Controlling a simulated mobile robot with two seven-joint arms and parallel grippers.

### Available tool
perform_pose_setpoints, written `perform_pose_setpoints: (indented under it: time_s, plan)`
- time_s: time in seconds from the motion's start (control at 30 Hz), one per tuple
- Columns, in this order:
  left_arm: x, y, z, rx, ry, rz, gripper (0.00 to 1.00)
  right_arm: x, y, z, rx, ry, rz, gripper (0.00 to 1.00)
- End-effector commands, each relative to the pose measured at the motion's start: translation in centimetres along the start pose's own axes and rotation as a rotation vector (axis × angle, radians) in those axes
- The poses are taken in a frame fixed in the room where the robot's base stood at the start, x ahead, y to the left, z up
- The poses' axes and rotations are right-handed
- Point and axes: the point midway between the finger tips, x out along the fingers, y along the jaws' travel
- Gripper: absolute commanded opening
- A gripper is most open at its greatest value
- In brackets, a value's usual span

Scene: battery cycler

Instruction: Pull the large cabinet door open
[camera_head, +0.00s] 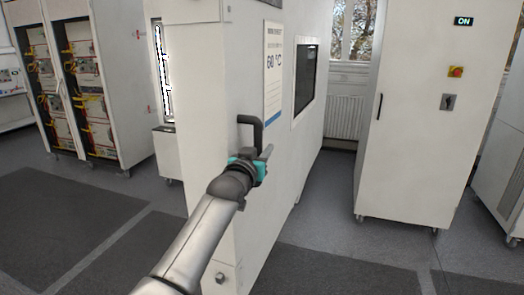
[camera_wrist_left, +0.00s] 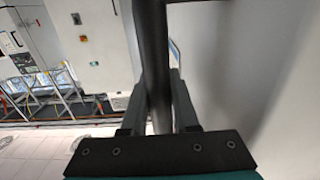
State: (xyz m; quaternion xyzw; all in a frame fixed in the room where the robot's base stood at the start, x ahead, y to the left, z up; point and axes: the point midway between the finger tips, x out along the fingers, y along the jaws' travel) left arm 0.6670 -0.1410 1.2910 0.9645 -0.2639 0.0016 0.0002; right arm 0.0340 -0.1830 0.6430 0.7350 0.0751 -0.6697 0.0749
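The large white cabinet door (camera_head: 285,165) stands in the middle of the head view, with a 60 °C sign and a dark window (camera_head: 305,80). Its dark handle (camera_head: 258,124) is a bent upright bar near the door's left edge. My left gripper (camera_head: 266,154) is at the lower part of this handle. In the left wrist view the handle bar (camera_wrist_left: 154,60) runs between the two fingers of my left gripper (camera_wrist_left: 160,95), which close in on both sides of it. I cannot tell whether a gap shows at the door's edge. My right gripper is out of view.
A white cabinet (camera_head: 420,120) with an ON display stands at the right, on castors. Open racks (camera_head: 85,75) with orange cables stand at the left. Grey floor (camera_head: 335,220) lies clear between the door and the right cabinet.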

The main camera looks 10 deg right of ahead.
Motion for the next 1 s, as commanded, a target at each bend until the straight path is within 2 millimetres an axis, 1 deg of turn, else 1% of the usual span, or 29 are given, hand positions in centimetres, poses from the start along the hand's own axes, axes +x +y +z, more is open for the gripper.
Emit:
perform_pose_setpoints:
  time_s: [0.03, 0.23, 0.5, 0.67, 0.77, 1.0]
  plan:
    - [0.0, 0.1, -0.5, 0.000, 0.009, 0.002, 0.34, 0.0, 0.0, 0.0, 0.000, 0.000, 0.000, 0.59]
    - [0.0, 0.1, -0.2, 0.000, 0.003, 0.001, 0.56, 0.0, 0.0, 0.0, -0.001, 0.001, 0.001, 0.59]
    - [0.0, 0.1, 0.0, -0.001, -0.001, 0.001, 0.57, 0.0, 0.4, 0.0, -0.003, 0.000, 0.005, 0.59]
    - [-0.5, 0.0, 0.0, -0.001, 0.000, 0.001, 0.57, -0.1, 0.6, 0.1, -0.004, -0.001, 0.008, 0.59]
    - [-1.1, 0.0, 0.1, -0.002, -0.002, 0.001, 0.57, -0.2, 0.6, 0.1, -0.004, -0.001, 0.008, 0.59]
    - [-3.2, 0.0, 0.1, -0.001, -0.001, 0.000, 0.57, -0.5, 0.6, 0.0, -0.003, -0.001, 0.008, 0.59]
